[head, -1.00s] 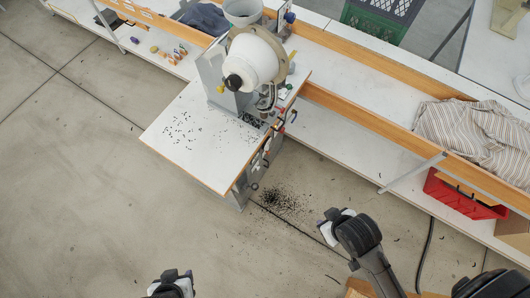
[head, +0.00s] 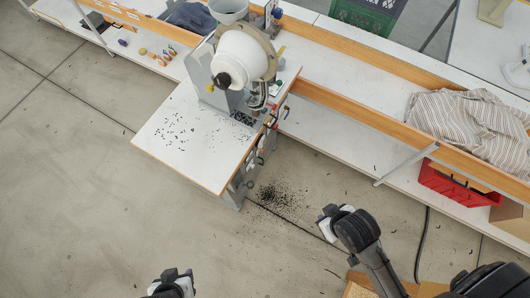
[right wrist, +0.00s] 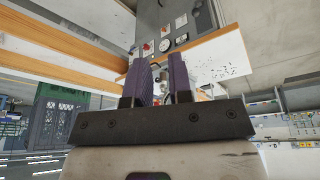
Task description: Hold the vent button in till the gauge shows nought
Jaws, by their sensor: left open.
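The eyelet press (head: 240,60) stands on a white worktop in the head view, with a control panel (head: 258,152) on its front side, seen edge-on. In the right wrist view the panel (right wrist: 165,38) faces me past the fingers, with small round dials and red buttons. A round gauge (right wrist: 181,39) is there, its needle too small to read. I cannot tell which button is the vent button. My left gripper (head: 172,279) is open at the bottom edge, away from the press. My right gripper (right wrist: 160,80) has its purple fingers apart and empty, short of the panel.
The press worktop (head: 185,140) holds scattered dark bits, and more lie on the floor (head: 278,197). A long bench with wooden rails (head: 360,110) runs behind. A striped cloth (head: 465,118) and a red crate (head: 455,185) are at the right. The floor before the press is otherwise clear.

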